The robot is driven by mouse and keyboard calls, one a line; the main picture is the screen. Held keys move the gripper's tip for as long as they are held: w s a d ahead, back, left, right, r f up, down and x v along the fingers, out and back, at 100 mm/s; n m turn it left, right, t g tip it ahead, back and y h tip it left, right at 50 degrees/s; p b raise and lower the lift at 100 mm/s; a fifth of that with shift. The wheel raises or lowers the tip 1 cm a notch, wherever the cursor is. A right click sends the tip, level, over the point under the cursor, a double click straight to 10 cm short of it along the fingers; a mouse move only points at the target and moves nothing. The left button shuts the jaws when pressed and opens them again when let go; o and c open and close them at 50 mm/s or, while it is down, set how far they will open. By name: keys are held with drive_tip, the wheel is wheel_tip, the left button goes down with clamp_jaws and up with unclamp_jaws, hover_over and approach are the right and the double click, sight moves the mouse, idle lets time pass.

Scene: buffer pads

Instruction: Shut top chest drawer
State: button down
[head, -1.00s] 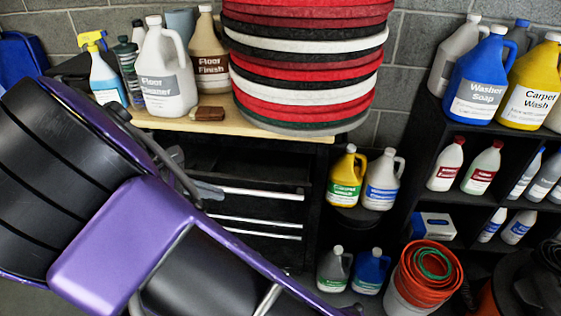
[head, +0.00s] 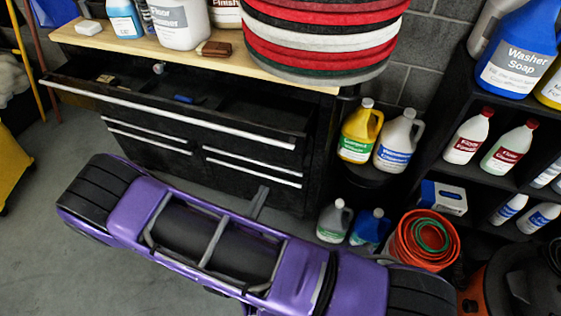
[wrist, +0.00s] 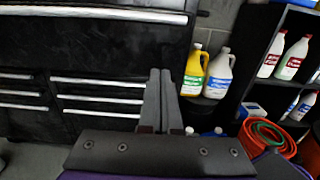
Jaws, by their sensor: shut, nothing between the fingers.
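The black chest (head: 322,150) stands under a wooden top. Its wide top drawer (head: 275,122) is pulled out, with its dark inside and a long silver handle (head: 170,112) showing. In the wrist view the drawer's handle (wrist: 95,13) runs along the upper left. My gripper (head: 262,190) is in front of the lower drawers, below the top drawer's handle and apart from it. In the wrist view my gripper (wrist: 160,72) has its two grey fingers together, pointing at the chest, with nothing between them.
Small items, one blue (head: 183,98), lie in the open drawer. Stacked floor pads (head: 325,40) and bottles stand on the wooden top.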

sight(283, 150)
drive_tip(key=x, duration=1.4)
drive_tip(key=b+x, duration=0.2)
drive_tip(key=x, duration=1.2)
drive_tip(key=shift+w+f, duration=0.1)
drive_tip(key=shift+w, duration=0.3)
drive_tip(key=shift+w+r, duration=0.1)
drive_tip(key=shift+r, duration=0.25)
